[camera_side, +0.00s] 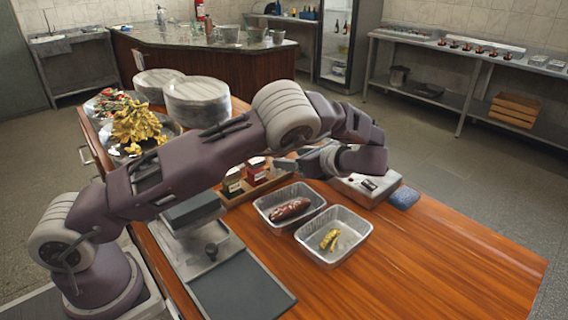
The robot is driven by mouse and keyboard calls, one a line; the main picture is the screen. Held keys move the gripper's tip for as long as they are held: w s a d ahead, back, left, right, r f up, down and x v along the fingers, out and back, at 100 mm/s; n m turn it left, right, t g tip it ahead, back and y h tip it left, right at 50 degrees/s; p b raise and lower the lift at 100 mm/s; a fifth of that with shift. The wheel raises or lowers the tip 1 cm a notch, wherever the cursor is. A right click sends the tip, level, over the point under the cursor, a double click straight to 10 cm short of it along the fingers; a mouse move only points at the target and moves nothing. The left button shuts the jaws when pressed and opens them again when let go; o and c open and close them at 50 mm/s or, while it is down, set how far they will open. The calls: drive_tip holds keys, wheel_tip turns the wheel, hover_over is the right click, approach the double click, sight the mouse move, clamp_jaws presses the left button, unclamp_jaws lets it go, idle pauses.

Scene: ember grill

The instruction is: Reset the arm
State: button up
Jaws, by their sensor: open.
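My arm reaches across the wooden table from the lower left. My gripper (290,164) is at the end of the arm, above the table and behind the foil trays. It is open, and I see nothing held in it. The left foil tray (262,203) holds a dark red sausage-like item (290,209). The right foil tray (350,248) holds a yellow piece of food (330,239). The gripper is apart from both trays. My arm hides part of the table behind it.
A wooden rack with sauce bottles (256,168) stands behind the trays. A grey device (366,190) and a blue sponge (404,198) sit to the right. A press-like appliance (236,290) is at the front left. Plates of food (138,128) and round stacks (197,100) stand behind. The table's right side is clear.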

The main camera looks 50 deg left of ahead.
drive_tip(key=s+d+r+n+t+h, duration=0.1)
drive_tip(key=s+d+r+n+h, duration=0.1)
drive_tip(key=s+r+n+h, duration=0.45)
drive_tip(key=s+d+r+n+h, duration=0.2)
drive_tip(key=s+r+n+h, duration=0.15)
drive_tip(key=s+r, duration=0.5)
drive_tip(key=s+d+n+t+h, duration=0.1)
drive_tip(key=s+d+n+t, duration=0.1)
drive_tip(key=s, duration=0.7)
drive_tip(key=s+d+n+t+h, duration=0.2)
drive_tip(key=s+d+n, duration=0.3)
drive_tip(key=s, duration=0.4)
drive_tip(key=shift+s+f+n+t, duration=0.15)
drive_tip(key=shift+f+n+t, duration=0.15)
drive_tip(key=shift+f+n, duration=0.1)
drive_tip(key=shift+d, duration=0.1)
